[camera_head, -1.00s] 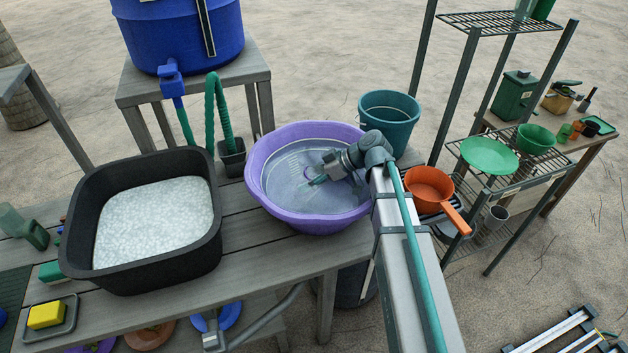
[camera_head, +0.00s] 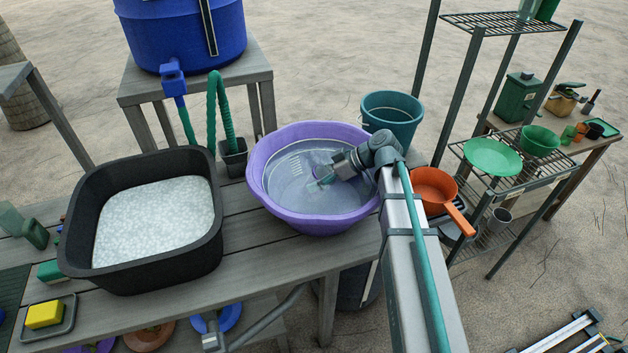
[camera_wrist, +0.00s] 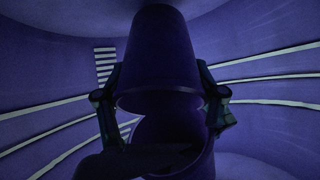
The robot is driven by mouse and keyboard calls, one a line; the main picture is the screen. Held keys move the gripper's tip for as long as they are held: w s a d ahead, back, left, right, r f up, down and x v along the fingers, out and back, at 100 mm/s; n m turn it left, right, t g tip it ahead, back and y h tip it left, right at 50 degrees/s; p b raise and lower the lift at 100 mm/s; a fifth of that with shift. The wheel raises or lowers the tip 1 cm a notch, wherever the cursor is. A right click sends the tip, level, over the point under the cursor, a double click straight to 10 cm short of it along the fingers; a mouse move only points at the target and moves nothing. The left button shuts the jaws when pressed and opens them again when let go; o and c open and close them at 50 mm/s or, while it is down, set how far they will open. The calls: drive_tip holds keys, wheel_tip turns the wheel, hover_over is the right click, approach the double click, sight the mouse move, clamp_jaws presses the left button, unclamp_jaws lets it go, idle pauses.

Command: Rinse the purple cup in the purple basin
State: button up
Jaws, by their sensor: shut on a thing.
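The purple basin (camera_head: 268,195) stands on the grey bench and holds clear water. White stripes on its inner wall (camera_wrist: 45,85) surround the wrist view. My gripper (camera_head: 325,174) reaches down into the basin from the right. In the wrist view my gripper (camera_wrist: 160,103) has one finger on each side of the purple cup (camera_wrist: 158,55) and is shut on it. The cup looks dark there. In the head view only a small purple part of it shows beside the fingers, low in the basin. I cannot tell how deep it sits in the water.
A black tub (camera_head: 215,240) of white foam stands left of the basin. A teal bucket (camera_head: 392,118) is behind it and an orange pan (camera_head: 433,190) to the right. A blue water barrel (camera_head: 180,35) with a green hose (camera_head: 222,120) stands behind.

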drive_tip(key=shift+s+a+b, duration=0.2)
drive_tip(key=shift+a+b, duration=0.2)
drive_tip(key=shift+a, duration=1.05)
drive_tip(key=shift+w+d, duration=0.1)
drive_tip(key=shift+d, duration=0.7)
drive_tip(key=shift+r, duration=0.15)
wheel_tip(320, 180, up, 21)
drive_tip(key=p, duration=0.9)
drive_tip(key=shift+f, duration=0.2)
drive_tip(key=shift+p, duration=0.3)
